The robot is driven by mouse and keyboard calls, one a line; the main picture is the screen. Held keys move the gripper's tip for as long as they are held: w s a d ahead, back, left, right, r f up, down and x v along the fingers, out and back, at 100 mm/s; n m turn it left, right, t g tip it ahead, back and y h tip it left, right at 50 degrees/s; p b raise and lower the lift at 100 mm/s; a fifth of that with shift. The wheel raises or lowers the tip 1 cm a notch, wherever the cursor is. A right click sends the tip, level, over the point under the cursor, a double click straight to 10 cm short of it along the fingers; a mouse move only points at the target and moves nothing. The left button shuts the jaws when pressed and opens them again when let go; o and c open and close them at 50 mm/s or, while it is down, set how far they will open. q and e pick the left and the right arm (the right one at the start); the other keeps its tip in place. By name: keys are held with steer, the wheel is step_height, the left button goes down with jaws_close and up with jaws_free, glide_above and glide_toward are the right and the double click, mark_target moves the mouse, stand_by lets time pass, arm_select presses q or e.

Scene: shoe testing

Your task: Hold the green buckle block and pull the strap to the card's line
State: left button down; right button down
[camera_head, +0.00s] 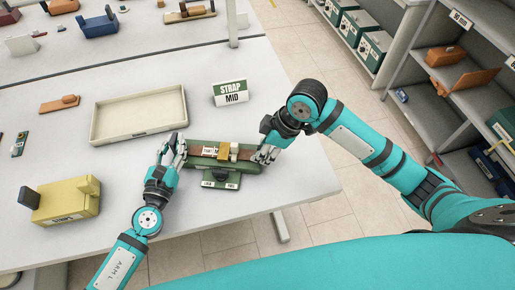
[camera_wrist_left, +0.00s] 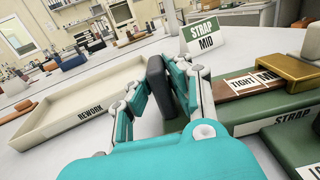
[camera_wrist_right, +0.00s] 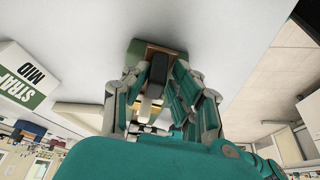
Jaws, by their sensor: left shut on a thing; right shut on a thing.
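The green buckle block (camera_head: 195,162) lies near the table's front edge, with a brown strap (camera_head: 206,150) along its top and a gold buckle (camera_head: 224,150) across it. The strap carries white labels; one reads TIGHT in the left wrist view (camera_wrist_left: 242,82). The STRAP MID card (camera_head: 231,92) stands behind the block. My left gripper (camera_head: 175,150) is shut on a dark upright grip (camera_wrist_left: 157,85) at the block's left end. My right gripper (camera_head: 266,152) is shut at the strap's right end, on a dark tab (camera_wrist_right: 158,70). The fingers partly hide the tab.
A cream REWORK tray (camera_head: 137,132) sits behind and left of the block. A yellow block (camera_head: 70,204) stands at the left, and a brown part (camera_head: 58,105) lies beyond it. The table's right edge is close to my right gripper. Shelves (camera_head: 450,75) stand across the aisle.

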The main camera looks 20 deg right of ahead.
arm_select(q)
steer(key=shift+a, duration=0.1)
arm_select(e)
steer(key=d, duration=0.1)
steer(key=s+d, duration=0.1)
steer(key=d, duration=0.2)
steer(key=shift+s, duration=0.35)
steer(key=c, duration=1.3)
jaws_free()
steer(key=v, duration=1.2)
steer(key=shift+w, duration=0.1)
